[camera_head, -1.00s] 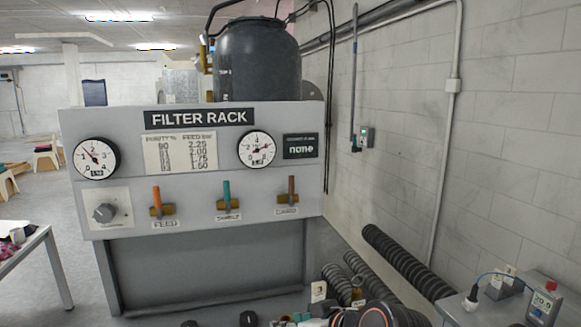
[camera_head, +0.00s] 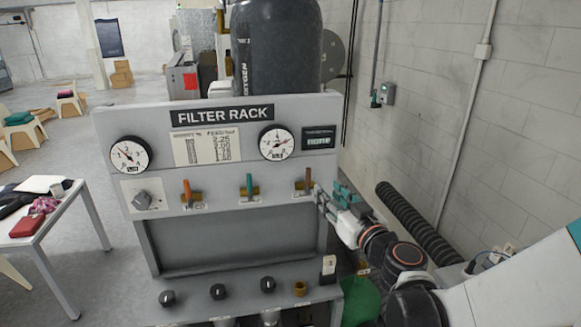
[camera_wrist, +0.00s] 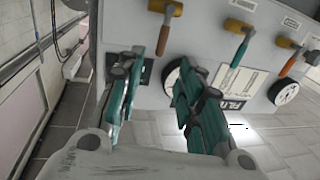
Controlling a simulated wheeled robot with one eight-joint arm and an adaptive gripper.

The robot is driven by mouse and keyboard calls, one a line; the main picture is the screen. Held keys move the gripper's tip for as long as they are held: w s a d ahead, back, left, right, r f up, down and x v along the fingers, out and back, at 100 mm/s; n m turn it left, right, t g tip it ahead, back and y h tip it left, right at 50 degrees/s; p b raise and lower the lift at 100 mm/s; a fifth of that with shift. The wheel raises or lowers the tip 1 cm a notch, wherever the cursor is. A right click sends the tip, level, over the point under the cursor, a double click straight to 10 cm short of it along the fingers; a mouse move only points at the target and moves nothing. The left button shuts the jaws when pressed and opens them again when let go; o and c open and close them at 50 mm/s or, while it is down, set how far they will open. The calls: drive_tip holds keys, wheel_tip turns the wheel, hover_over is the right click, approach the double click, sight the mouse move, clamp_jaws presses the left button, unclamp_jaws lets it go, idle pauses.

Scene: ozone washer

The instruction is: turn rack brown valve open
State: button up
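The rack's brown valve (camera_head: 308,180) is the rightmost of three lever valves on the front of the filter rack (camera_head: 215,115). Its lever stands upright in the head view. My gripper (camera_head: 328,196) is just right of and below this lever. In the wrist view, which is turned over, the brown lever (camera_wrist: 166,28) shows at the top, ahead of the fingers. My gripper (camera_wrist: 160,75) is open there, its two teal fingers apart with nothing between them. I cannot tell whether a fingertip touches the lever.
The teal valve (camera_head: 249,187) and orange valve (camera_head: 188,193) stand left of it, both upright. Two gauges, including the right one (camera_head: 277,143), sit above. A lower shelf holds several black knobs (camera_head: 219,291). Corrugated hoses (camera_head: 415,218) lie along the right wall.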

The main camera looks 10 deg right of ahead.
sight(310, 175)
drive_tip(key=w, duration=0.4)
drive_tip(key=w+a+p, duration=0.1)
drive_tip(key=w, duration=0.3)
drive_tip(key=w+a, duration=0.1)
drive_tip(key=w, duration=0.3)
drive_tip(key=shift+a, duration=0.25)
clamp_jaws()
